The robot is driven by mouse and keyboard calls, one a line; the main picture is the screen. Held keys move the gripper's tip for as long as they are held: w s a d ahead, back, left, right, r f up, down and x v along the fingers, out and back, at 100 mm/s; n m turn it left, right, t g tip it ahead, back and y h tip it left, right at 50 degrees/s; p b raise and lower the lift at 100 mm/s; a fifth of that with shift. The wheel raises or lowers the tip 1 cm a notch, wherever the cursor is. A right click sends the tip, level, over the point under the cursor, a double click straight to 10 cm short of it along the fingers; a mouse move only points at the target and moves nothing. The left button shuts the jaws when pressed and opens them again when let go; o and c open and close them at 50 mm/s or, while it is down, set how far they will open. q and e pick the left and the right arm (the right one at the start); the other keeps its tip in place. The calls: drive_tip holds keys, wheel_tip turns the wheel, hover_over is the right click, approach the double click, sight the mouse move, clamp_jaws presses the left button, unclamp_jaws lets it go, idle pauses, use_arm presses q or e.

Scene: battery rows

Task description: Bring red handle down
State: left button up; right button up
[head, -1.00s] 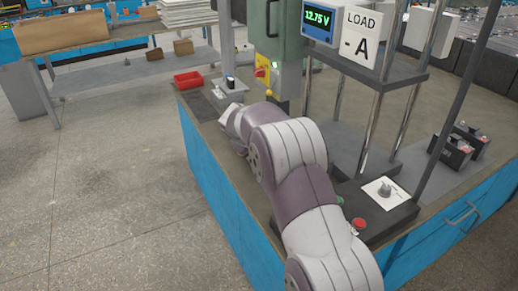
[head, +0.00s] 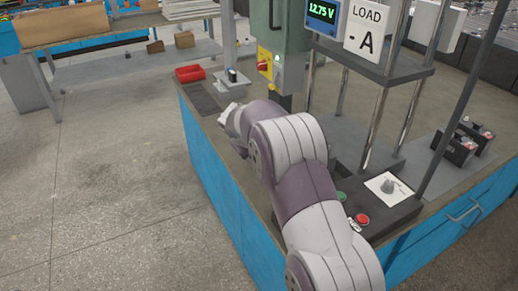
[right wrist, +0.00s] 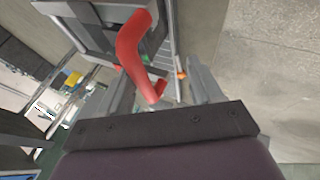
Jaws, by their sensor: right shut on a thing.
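The red handle (right wrist: 132,52) is a bent, thick bar in the right wrist view. Its lower end lies between the fingers of my right gripper (right wrist: 160,88), which is shut on it. My left gripper is in neither view.
A blue-sided bench (head: 215,185) carries a press-like stand with a 12.75 V display (head: 322,12) and a "LOAD -A" sign (head: 366,28). A yellow switch panel (head: 264,58), red tray (head: 189,73), batteries (head: 455,148) and a red button (head: 362,219) are nearby. Floor at left is clear.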

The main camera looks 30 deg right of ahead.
drive_tip(key=v, duration=1.2)
drive_tip(key=shift+a+r, duration=0.15)
drive_tip(key=shift+s, duration=0.1)
